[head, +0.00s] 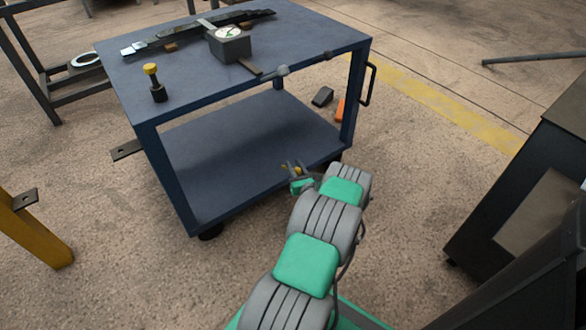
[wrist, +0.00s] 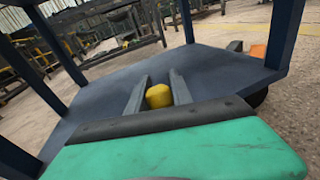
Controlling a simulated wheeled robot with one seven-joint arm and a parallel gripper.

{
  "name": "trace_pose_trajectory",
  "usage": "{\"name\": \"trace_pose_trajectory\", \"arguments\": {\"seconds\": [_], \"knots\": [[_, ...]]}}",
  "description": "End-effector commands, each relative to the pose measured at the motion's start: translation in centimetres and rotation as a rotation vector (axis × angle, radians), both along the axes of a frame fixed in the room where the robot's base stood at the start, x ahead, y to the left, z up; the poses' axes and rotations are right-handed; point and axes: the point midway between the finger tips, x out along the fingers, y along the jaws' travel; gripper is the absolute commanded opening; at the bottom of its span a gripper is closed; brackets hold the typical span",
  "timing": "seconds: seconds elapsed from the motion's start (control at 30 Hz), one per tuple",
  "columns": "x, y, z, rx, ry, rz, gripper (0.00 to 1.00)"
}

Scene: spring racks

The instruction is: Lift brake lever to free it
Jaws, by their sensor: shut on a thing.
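The brake lever's yellow knob (wrist: 158,96) sits between the two grey fingers of my gripper (wrist: 159,88) in the wrist view. My gripper is shut on it. In the head view my gripper (head: 293,170) is low at the front right of the blue cart (head: 255,93), by the edge of the lower shelf, with a small patch of yellow showing at its fingers. The rest of the lever is hidden by the gripper and my wrist. I cannot tell how far the lever is raised.
On the cart top are a box with a dial (head: 229,45), a black post with a yellow cap (head: 154,82) and dark flat bars. The lower shelf (head: 240,145) is bare. A black and an orange block (head: 340,110) lie behind the cart. A dark cabinet (head: 530,190) stands at right.

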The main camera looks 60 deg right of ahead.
Motion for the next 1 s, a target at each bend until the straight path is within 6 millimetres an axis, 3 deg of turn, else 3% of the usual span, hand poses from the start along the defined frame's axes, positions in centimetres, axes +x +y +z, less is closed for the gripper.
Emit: {"name": "trace_pose_trajectory", "arguments": {"seconds": [0.03,0.07,0.3,0.6,1.0], "knots": [[0.0,-0.1,0.1,-0.001,0.000,-0.001,0.00],[0.0,-0.1,0.1,-0.001,0.000,-0.001,0.29],[0.0,0.0,0.1,-0.002,-0.001,0.000,0.48],[-0.4,0.3,0.1,0.002,-0.001,0.000,0.48],[-6.1,4.0,0.7,0.001,-0.002,-0.001,0.48]]}}
